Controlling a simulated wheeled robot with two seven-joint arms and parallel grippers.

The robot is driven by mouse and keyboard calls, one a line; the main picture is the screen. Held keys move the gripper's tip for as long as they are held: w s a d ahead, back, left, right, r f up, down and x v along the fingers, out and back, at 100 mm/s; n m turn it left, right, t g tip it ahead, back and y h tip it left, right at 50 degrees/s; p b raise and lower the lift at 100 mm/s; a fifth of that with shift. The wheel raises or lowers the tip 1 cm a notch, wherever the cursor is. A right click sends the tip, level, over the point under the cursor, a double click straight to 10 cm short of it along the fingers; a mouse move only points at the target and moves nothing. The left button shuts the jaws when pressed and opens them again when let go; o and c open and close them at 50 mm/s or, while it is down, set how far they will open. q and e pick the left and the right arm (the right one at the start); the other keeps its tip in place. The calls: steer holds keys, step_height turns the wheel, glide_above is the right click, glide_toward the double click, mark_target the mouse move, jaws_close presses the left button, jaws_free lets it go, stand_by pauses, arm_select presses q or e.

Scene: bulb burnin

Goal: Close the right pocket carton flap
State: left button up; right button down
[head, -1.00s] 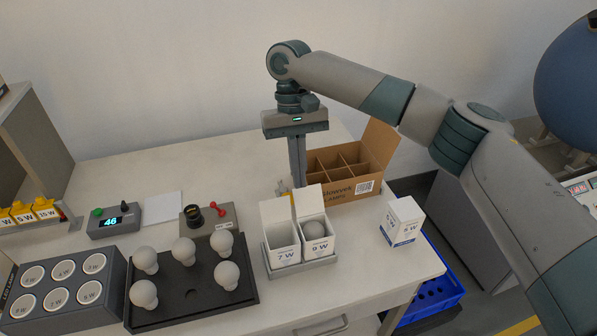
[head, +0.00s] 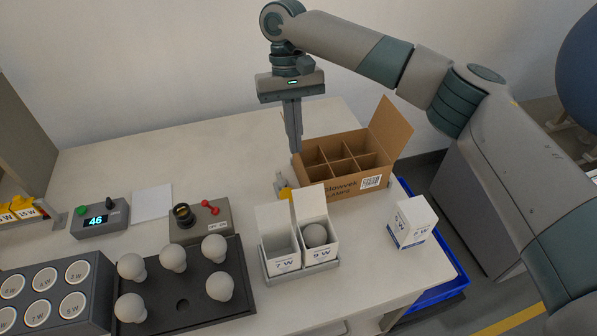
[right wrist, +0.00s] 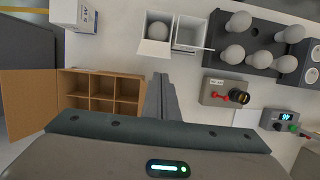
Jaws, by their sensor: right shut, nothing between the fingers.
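Two small white pocket cartons stand side by side in a grey holder (head: 300,270) near the table's front edge. The right pocket carton (head: 318,255), marked 9 W, holds a bulb (head: 315,235), and its flap (head: 311,203) stands up at the back. The left pocket carton (head: 281,262), marked 7 W, looks empty and its flap (head: 276,222) is also up. Both cartons show in the right wrist view (right wrist: 157,47). My right gripper (head: 296,148) is shut and empty, pointing down behind the cartons, above the table and apart from the flap. My left gripper is not in view.
A brown divided box (head: 345,185) with its lid up stands right of my right gripper. A closed white carton (head: 411,222) is at the right edge. A black tray (head: 183,306) with several bulbs lies left. A tester box (head: 202,224) is behind it.

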steer(key=p, duration=0.4)
glide_toward(310, 202)
steer(key=shift+w+a+f, duration=0.55)
steer(key=shift+a+f, duration=0.4)
steer(key=shift+f, duration=1.55)
steer(key=shift+w, duration=0.1)
